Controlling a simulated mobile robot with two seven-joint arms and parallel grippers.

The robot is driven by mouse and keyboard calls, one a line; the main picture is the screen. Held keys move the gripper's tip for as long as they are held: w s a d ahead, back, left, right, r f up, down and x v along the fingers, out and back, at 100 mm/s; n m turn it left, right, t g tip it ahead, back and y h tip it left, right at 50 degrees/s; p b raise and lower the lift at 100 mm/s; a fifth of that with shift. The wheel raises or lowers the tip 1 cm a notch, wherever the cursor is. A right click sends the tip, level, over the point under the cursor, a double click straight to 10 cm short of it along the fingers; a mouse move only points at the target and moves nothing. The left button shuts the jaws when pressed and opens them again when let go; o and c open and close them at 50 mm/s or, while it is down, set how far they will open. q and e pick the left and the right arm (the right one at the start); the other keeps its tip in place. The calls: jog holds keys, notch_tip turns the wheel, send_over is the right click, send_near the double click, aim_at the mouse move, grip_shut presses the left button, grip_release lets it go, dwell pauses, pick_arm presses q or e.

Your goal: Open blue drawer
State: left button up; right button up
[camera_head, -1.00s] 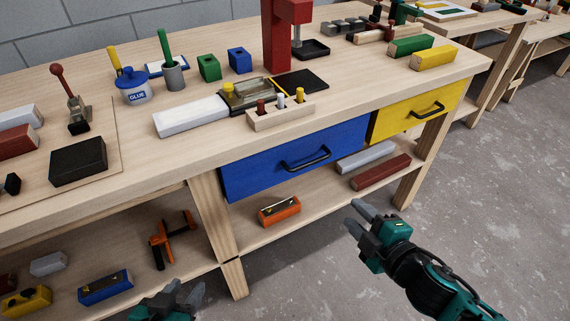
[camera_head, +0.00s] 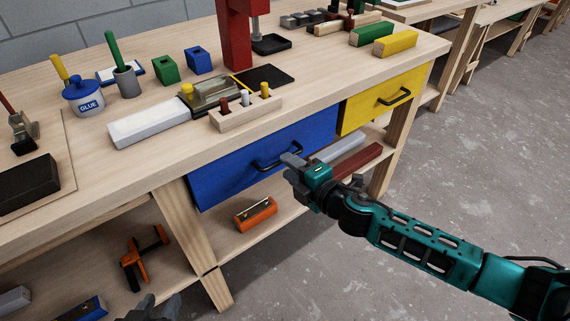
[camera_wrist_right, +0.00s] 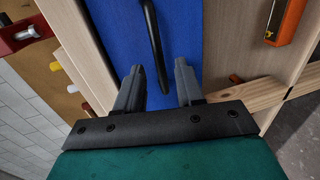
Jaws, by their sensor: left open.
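The blue drawer (camera_head: 225,177) is under the workbench top, its front flush with the bench and its black bar handle (camera_head: 270,163) near the middle. It also fills the centre of the right wrist view (camera_wrist_right: 182,35), with the handle (camera_wrist_right: 154,40) running down towards the fingers. My right gripper (camera_head: 287,167) is in front of the drawer, at the handle's right end. Its two fingers (camera_wrist_right: 158,85) are apart, with the handle's end lying between them in that view; contact cannot be told. My left gripper (camera_head: 155,304) is open at the bottom edge, partly cut off and away from the drawer.
A yellow drawer (camera_head: 375,103) is to the right. The shelf below holds an orange level (camera_head: 255,214), an orange clamp (camera_head: 143,258) and a dark red bar (camera_head: 355,163). A wooden bench leg (camera_head: 198,240) stands left of the drawer. Grey floor lies open at right.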

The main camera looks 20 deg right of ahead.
jog(key=shift+x, duration=1.4)
grip_shut()
